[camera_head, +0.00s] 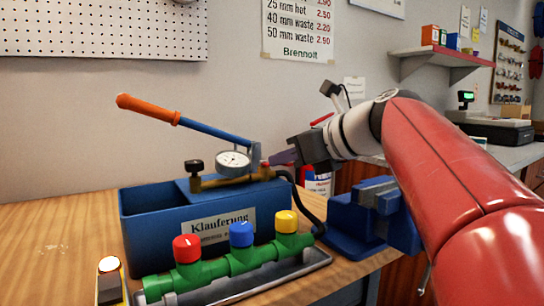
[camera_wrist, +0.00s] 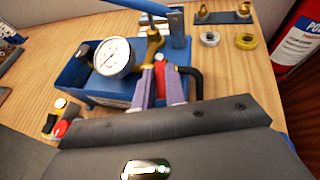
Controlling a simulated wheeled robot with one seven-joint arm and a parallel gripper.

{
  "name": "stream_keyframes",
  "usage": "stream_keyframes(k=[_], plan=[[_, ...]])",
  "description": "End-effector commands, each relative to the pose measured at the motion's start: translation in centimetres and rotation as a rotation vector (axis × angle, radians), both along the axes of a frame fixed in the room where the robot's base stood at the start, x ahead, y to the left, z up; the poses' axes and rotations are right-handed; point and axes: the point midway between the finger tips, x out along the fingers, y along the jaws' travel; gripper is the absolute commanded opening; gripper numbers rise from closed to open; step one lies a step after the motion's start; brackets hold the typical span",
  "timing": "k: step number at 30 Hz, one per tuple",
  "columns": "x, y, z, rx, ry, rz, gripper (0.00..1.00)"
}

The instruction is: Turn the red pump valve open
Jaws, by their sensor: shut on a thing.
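The pump is a blue tank (camera_head: 150,215) with an orange-tipped lever (camera_head: 150,108), a white dial gauge (camera_head: 233,162) and brass fittings. My gripper (camera_head: 283,157) reaches in from the right to the brass end beside the gauge. In the wrist view my gripper (camera_wrist: 160,70) has its two purple fingers closed around the small red pump valve (camera_wrist: 160,57), just below a brass fitting. The gauge (camera_wrist: 112,57) is left of the fingers.
A green manifold with red (camera_head: 187,248), blue (camera_head: 241,234) and yellow (camera_head: 286,221) caps stands in front of the tank. A black hose (camera_wrist: 194,80) curves close to the fingers. A blue vise (camera_head: 365,215) is at the right table edge. The left tabletop is mostly clear.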

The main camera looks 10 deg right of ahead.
Motion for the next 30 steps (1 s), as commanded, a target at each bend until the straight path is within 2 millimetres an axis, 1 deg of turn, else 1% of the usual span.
stream_keyframes(k=[8,21,30], plan=[[0.6,-0.6,0.2,0.003,0.004,0.131,0.00],[2.3,-1.9,0.0,0.000,-0.001,0.494,0.00],[3.2,-2.3,0.0,0.000,-0.002,0.677,0.00]])
